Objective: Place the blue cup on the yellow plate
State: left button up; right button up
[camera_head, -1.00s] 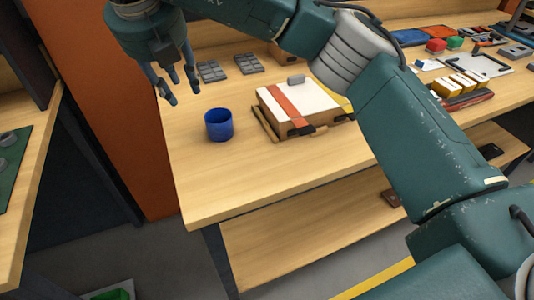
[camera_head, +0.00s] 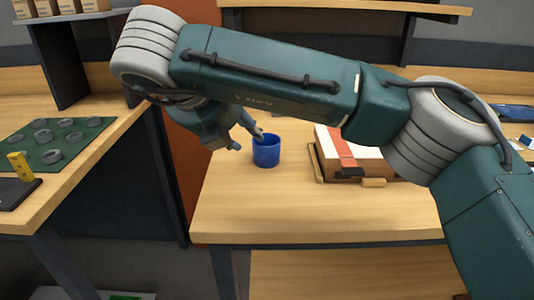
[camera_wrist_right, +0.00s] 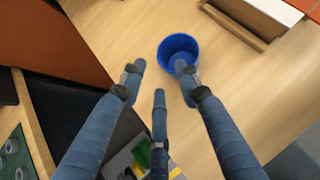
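The blue cup (camera_head: 267,154) stands upright on the wooden table, left of a box. My right gripper (camera_head: 249,141) is at the cup's left side, with one finger overlapping its rim in the head view. In the right wrist view the cup (camera_wrist_right: 177,45) is ahead of the open fingers (camera_wrist_right: 158,75). The right fingertip covers part of its near rim; I cannot tell if they touch. Nothing is held between the fingers. No yellow plate shows now; my right arm covers the table behind the box. My left gripper is out of view.
The white and brown box with a red stripe (camera_head: 338,150) sits close right of the cup. The table's front (camera_head: 300,220) is bare. An orange panel (camera_head: 184,150) stands left of the table. A side bench holds a green mat (camera_head: 65,142) with grey rings.

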jog(key=x, duration=0.5)
jog(key=shift+w+d+r, duration=0.1)
jog(key=shift+d+r, duration=0.1)
grip_shut()
